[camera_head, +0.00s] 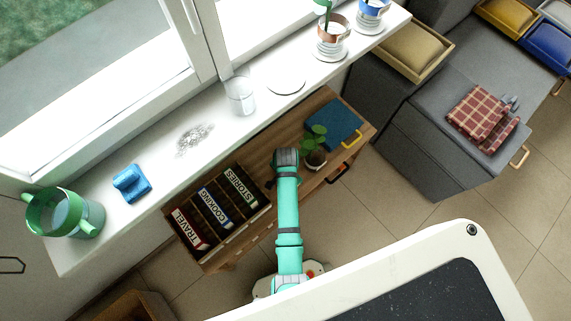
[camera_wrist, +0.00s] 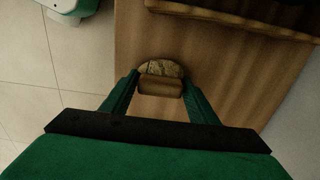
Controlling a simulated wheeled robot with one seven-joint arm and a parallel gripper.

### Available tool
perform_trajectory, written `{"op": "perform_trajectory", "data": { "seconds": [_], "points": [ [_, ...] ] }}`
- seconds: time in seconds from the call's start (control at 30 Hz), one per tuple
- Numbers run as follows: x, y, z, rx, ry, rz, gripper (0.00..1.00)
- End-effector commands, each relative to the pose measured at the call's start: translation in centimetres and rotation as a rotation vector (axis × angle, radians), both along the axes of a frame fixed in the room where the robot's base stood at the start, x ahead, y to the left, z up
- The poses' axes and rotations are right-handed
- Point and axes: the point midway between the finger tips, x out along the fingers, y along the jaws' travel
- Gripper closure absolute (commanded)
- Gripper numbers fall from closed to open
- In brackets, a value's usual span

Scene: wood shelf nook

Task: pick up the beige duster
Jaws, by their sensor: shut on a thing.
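The beige duster (camera_wrist: 161,69) shows in the wrist view as a small block with a rounded, mottled pale edge, over the wooden shelf top (camera_wrist: 200,60). My gripper (camera_wrist: 160,90) has its two green fingers on either side of the duster and is shut on it. I cannot tell whether the duster touches the wood or is held just above it. In the head view my arm reaches over the low wooden shelf (camera_head: 262,160), between the book box and a potted plant; the fingers and the duster are hidden there.
A box of labelled books (camera_head: 218,205) stands left of my arm. The potted plant (camera_head: 314,147) and a blue book (camera_head: 332,122) are to its right. The white windowsill (camera_head: 215,135) holds a glass (camera_head: 240,97), a blue sponge-like thing (camera_head: 132,184) and a green pot (camera_head: 65,213).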

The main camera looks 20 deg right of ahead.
Motion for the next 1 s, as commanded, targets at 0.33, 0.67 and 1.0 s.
{"op": "perform_trajectory", "data": {
  "seconds": [0.33, 0.67, 1.0],
  "points": [
    [0.1, 0.0, 1.1, -0.001, -0.003, 0.001, 0.68],
    [-3.2, 0.6, 6.9, 0.000, -0.002, 0.001, 0.68],
    [-10.3, 2.1, 11.4, 0.001, 0.000, 0.004, 0.68]
  ]
}}
